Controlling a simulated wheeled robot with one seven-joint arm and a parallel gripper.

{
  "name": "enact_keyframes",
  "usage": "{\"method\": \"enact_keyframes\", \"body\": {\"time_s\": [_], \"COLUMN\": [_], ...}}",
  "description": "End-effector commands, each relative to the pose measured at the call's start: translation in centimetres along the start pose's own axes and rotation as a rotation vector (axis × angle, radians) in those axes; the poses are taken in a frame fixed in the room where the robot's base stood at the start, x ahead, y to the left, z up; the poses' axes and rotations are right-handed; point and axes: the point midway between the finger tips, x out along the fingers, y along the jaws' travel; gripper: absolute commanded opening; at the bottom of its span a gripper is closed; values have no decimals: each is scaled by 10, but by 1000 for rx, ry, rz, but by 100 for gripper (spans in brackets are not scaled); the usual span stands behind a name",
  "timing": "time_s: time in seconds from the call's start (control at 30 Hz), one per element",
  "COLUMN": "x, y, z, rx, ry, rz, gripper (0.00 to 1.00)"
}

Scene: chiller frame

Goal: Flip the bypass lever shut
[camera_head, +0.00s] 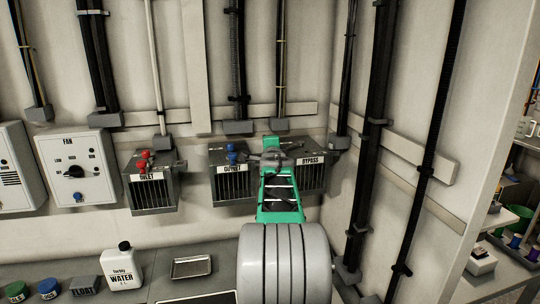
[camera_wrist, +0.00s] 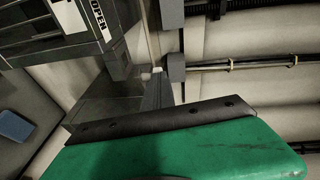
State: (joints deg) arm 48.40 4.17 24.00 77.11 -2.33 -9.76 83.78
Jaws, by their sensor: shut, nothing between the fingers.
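The grey box labelled BYPASS (camera_head: 312,177) hangs on the wall at the right end of the row, next to the OUTLET box (camera_head: 233,184). My gripper (camera_head: 271,157) is at the upper left of the BYPASS box, by the gap between the two boxes. It is shut and holds nothing. The bypass lever cannot be made out clearly; my gripper and green wrist cover that area. In the wrist view a white OPEN label (camera_wrist: 98,19) shows on a grey box at the upper left. Contact with the lever cannot be told.
The INLET box (camera_head: 152,188) with a red handle (camera_head: 145,160) is to the left. A blue handle (camera_head: 232,154) tops the OUTLET box. Dark pipes (camera_head: 370,150) run down the wall at right. A WATER jug (camera_head: 119,266) and a tray (camera_head: 191,267) stand on the bench below.

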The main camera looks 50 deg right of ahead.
Motion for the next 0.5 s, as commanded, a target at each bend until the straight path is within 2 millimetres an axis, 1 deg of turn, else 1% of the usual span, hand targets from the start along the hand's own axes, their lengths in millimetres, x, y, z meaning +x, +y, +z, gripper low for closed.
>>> {"method": "enact_keyframes", "body": {"time_s": [0.03, 0.2, 0.5], "x": [6, 23, 42], "y": [3, -2, -6], "z": [6, 22, 34], "rx": [-1, 0, 0], "ry": [-1, -6, -7], "rz": [1, 1, 1], "gripper": [0, 0, 0]}}
